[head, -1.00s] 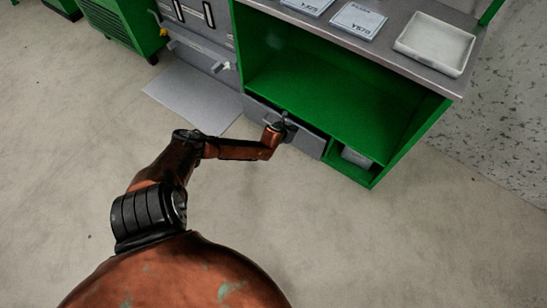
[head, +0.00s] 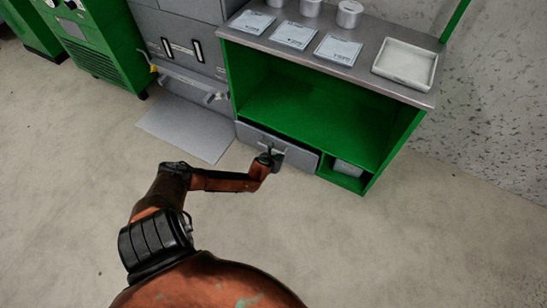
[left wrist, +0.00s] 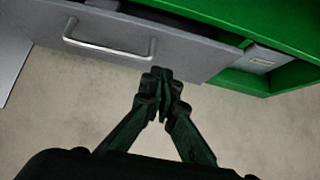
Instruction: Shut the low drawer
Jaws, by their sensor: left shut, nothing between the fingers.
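The low drawer (head: 299,158) has a grey front and sits under the open green shelf of the bench. Its front (left wrist: 195,57) also shows in the left wrist view, with a silver bar handle (left wrist: 108,49). A dark gap shows above the drawer's top edge there, so it stands slightly out. My left gripper (head: 270,158) is at the drawer front in the head view. In the left wrist view its fingertips (left wrist: 162,76) are together and empty, at the lower part of the front, right of the handle. I cannot tell whether they touch it. My right gripper is out of view.
A green cubby with a grey bin (head: 347,168) is right of the drawer. A white tray (head: 405,63), cards and metal cups are on the bench top (head: 375,85). Grey cabinets (head: 190,45) and a floor plate (head: 187,130) are to the left. The floor in front is clear.

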